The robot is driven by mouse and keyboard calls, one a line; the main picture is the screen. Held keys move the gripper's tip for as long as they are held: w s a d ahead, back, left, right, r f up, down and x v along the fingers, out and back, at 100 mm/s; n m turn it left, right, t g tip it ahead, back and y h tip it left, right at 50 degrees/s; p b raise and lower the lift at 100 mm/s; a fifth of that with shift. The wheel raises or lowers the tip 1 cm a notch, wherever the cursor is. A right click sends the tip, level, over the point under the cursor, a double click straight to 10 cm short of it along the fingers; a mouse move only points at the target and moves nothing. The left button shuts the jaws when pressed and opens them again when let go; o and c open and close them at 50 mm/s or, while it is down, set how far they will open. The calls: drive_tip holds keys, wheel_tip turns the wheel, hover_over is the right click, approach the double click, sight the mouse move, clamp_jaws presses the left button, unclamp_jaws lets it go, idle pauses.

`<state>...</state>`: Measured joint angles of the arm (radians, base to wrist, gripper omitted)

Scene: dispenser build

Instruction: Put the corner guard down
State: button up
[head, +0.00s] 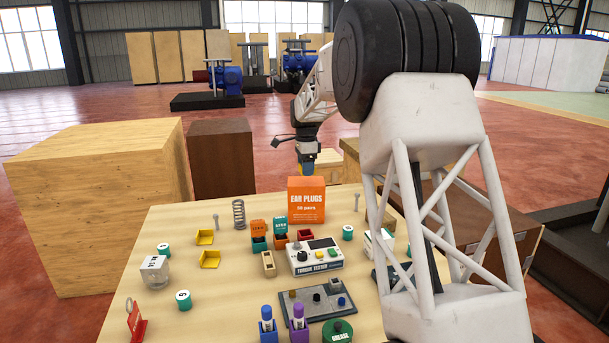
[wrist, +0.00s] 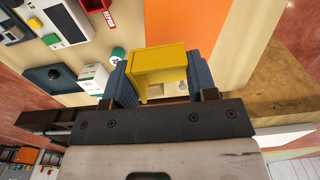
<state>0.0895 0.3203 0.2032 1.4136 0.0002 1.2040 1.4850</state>
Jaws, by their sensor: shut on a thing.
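A yellow corner guard (wrist: 160,64) sits between the two blue fingers of my gripper (wrist: 161,80) in the wrist view, and the fingers are shut on it. In the head view my gripper (head: 307,168) is at the far edge of the table, behind and just above the orange ear plugs box (head: 306,203). The box hides what is below the fingers, so the guard's height above the table is unclear.
A spring (head: 239,214), small bins, a torque tester (head: 315,257) and a grey tray (head: 318,305) crowd the middle of the table. A white-and-green box (wrist: 94,79) stands near the gripper in the wrist view. Bare wood shows at the left back.

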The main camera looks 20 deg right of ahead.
sight(304, 181)
drive_tip(key=shift+w+d+f, duration=0.1)
drive_tip(key=shift+w+f, duration=0.05)
drive_tip(key=shift+w, duration=1.15)
drive_tip(key=shift+f, duration=0.1)
drive_tip(key=shift+f, duration=1.65)
drive_tip(key=shift+f, duration=0.15)
drive_tip(key=o, duration=0.9)
